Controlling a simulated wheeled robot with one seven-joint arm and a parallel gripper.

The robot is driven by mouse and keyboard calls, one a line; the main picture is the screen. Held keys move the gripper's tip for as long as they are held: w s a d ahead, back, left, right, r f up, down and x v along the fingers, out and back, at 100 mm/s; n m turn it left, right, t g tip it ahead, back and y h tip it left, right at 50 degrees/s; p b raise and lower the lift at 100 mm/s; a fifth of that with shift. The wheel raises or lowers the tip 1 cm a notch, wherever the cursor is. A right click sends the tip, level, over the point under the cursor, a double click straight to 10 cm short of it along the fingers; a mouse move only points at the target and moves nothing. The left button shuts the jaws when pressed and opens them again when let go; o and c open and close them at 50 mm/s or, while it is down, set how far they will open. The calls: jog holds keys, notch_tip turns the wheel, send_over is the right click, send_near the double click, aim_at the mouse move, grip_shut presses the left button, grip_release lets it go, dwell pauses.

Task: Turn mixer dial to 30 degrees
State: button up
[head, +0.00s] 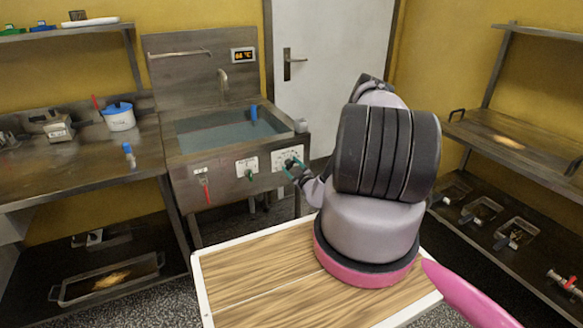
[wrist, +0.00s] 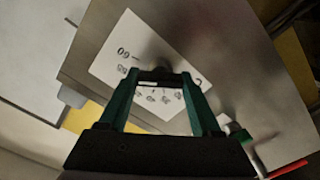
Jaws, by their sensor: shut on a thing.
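The mixer dial sits on the right-hand white scale plate (head: 287,155) on the front panel of the sink unit. My gripper (head: 294,166) reaches this plate, its teal fingers at the dial. In the wrist view the plate (wrist: 118,52) appears turned over, with printed numbers, among them a 60. There my gripper (wrist: 160,79) is shut on the dark dial (wrist: 161,75), with one finger on each side. The fingers and the dim light hide most of the dial, and I cannot read its pointer angle.
A smaller plate with a green knob (head: 248,174) is left of the dial, and a red-handled valve (head: 205,190) is further left. The basin (head: 225,130) holds water. A digital display (head: 243,55) hangs behind it. A wood-topped surface (head: 240,275) is in front.

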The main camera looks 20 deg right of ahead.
jog(key=n, duration=0.6)
jog(key=shift+f, duration=0.1)
jog(key=n, duration=0.6)
jog(key=shift+s+f+n, duration=0.1)
jog(key=shift+n, duration=0.2)
jog(key=n, duration=1.3)
jog(key=shift+d+f, duration=0.1)
jog(key=o, duration=1.4)
